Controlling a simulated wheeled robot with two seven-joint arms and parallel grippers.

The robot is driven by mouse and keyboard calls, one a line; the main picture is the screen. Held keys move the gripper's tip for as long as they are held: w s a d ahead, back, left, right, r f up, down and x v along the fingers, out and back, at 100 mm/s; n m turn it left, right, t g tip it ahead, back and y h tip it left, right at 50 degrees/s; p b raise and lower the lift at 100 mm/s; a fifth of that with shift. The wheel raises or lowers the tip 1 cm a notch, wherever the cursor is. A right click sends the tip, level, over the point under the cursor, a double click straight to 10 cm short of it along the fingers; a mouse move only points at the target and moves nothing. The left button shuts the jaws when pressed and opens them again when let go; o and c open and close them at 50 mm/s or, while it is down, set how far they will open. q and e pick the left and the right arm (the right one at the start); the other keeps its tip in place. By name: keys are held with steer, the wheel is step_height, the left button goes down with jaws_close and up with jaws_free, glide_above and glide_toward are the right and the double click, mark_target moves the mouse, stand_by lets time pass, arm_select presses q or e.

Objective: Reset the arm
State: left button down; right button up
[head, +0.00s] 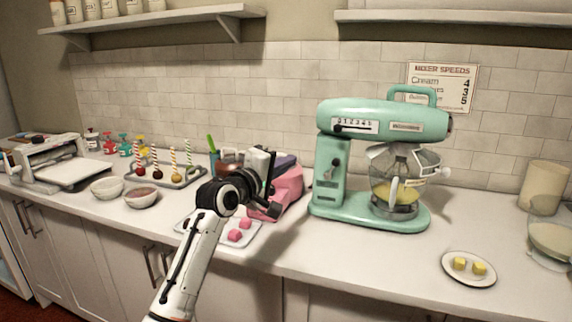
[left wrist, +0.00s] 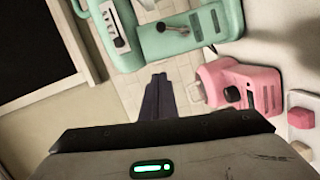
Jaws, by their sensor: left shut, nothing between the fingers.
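My left gripper (head: 270,182) is raised over the counter near its middle, in front of the pink device. It is shut and empty. Its fingers also show in the left wrist view (left wrist: 157,97), close together and pointing toward the tiled wall. The pink device (head: 287,187) stands on the counter behind the gripper and is partly hidden by it; it also shows in the left wrist view (left wrist: 243,88). The teal stand mixer (head: 330,165) stands to the right of the gripper, apart from it; it shows at the top of the left wrist view (left wrist: 190,35). My right gripper does not show.
A tray (head: 250,240) with pink cubes (head: 235,235) lies below my left arm. The front counter between mixer and plate is clear.

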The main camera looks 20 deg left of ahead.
arm_select(q)
steer(key=shift+s, duration=0.15)
stand_by(0.4)
steer(key=s+d+f+m+g+h+p, duration=0.1)
steer(key=s+d+f+m+g+h, duration=0.1)
steer(key=s+d+f+m, duration=0.8)
steer(key=s+d+f+m+g+h+p, duration=0.15)
steer(key=s+d+f+m, duration=0.4)
steer(key=f, duration=0.75)
steer(key=s+a+f+m+g+y+b, duration=0.1)
steer(key=s+f+g, duration=0.4)
steer(key=s+f, duration=2)
steer(key=s+y+b, duration=0.1)
steer(key=s+y, duration=0.1)
steer(key=s, duration=0.1)
steer(key=shift+a+g, duration=0.15)
steer(key=shift+g, duration=0.2)
steer(key=shift+s, duration=0.1)
